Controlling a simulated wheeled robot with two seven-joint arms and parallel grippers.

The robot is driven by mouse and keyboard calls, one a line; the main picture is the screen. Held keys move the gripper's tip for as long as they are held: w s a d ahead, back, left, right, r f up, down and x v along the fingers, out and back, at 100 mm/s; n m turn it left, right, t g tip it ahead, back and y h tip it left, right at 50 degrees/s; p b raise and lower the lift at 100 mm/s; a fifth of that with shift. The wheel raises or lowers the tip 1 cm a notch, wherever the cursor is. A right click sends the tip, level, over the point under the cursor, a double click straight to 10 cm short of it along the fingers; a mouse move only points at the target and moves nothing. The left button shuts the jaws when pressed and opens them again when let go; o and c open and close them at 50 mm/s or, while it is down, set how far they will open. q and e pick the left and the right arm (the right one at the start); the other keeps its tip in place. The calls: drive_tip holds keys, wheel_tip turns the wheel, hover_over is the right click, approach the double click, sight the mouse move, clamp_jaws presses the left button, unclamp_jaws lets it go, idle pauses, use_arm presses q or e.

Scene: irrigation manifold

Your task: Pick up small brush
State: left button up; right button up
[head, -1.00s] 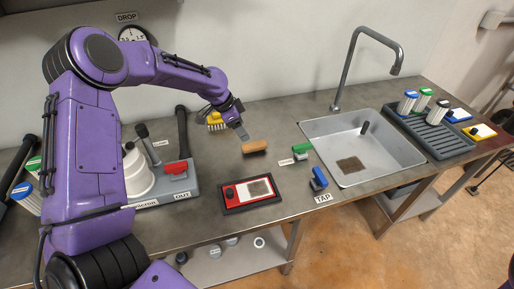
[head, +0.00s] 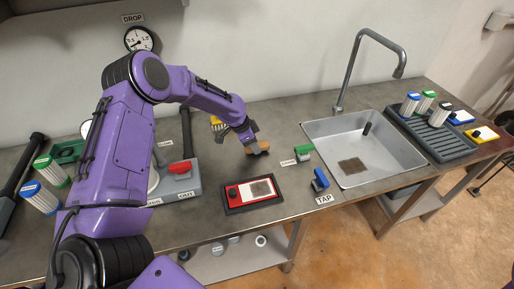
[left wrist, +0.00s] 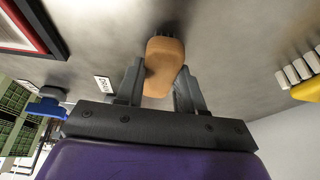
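The small brush (head: 262,147), with a tan wooden body, lies on the metal worktop behind the red-framed tray. In the left wrist view its tan body (left wrist: 164,62) shows between my fingers, with dark bristles at its far end. My left gripper (head: 251,142) is down at the brush and hides part of it in the head view. In the left wrist view the two fingers of the left gripper (left wrist: 160,82) are spread, one on each side of the brush. A narrow gap shows beside the body, so no firm grip is visible. My right gripper is not in view.

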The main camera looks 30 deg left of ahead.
use_arm(q)
wheel_tip(320, 180, up, 3)
drive_tip(key=shift+w, duration=0.15)
drive_tip(key=s+d+r+b, duration=0.2)
drive_tip(key=s+d+r, duration=0.7)
drive_tip(key=d+r, duration=0.1)
drive_tip(key=shift+s+d+b, duration=0.25)
drive_tip(key=shift+d+b, duration=0.05)
drive_tip(key=shift+b, duration=0.1)
